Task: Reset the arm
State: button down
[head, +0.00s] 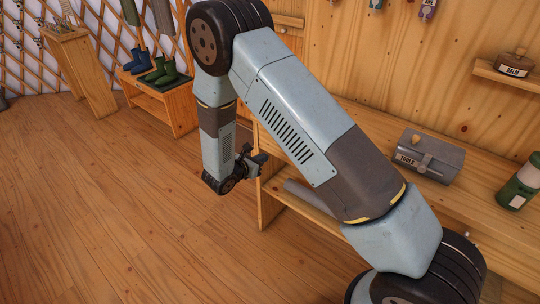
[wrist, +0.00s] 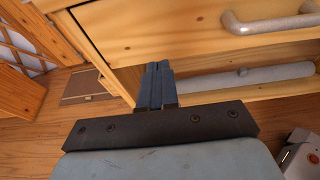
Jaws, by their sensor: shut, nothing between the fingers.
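My grey and brown arm is bent over in the head view, with its forearm hanging down. My gripper (head: 256,162) is at its lower end, beside the left end of the wooden workbench. In the wrist view my gripper (wrist: 159,68) has its two dark fingers together with nothing between them. The fingers point toward the bench front, below a drawer (wrist: 180,30) with a grey handle (wrist: 270,22). I cannot tell whether they touch the bench.
A toolbox (head: 428,156) and a green canister (head: 520,186) stand on the workbench (head: 480,208). A grey tube (wrist: 245,76) lies on its lower shelf. A boot rack (head: 165,105) with blue boots (head: 142,59) and green boots (head: 165,70) stands behind. The floor (head: 100,210) at left is clear.

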jog(key=v, duration=0.6)
jog(key=s+d+r+m+g, duration=0.2)
jog(key=d+r+m+g, duration=0.2)
jog(key=d+r+m, duration=0.55)
jog(key=s+d+r+m+g, duration=0.2)
jog(key=d+r+m+g, duration=0.3)
jog(key=d+r, duration=0.8)
jog(key=s+d+r+m+t+y, duration=0.1)
jog(key=s+d+r+m+y, duration=0.3)
jog(key=s+r+m, duration=0.3)
jog(key=s+d+r+m+t+y, duration=0.2)
jog(key=s+d+r+m+y, duration=0.2)
jog(key=s, duration=0.9)
notch_tip(320, 180, up, 5)
jog(key=m, duration=0.3)
jog(key=shift+s+d+r+y, duration=0.2)
jog(key=shift+s+d+y, duration=0.1)
jog(key=shift+s+d, duration=0.1)
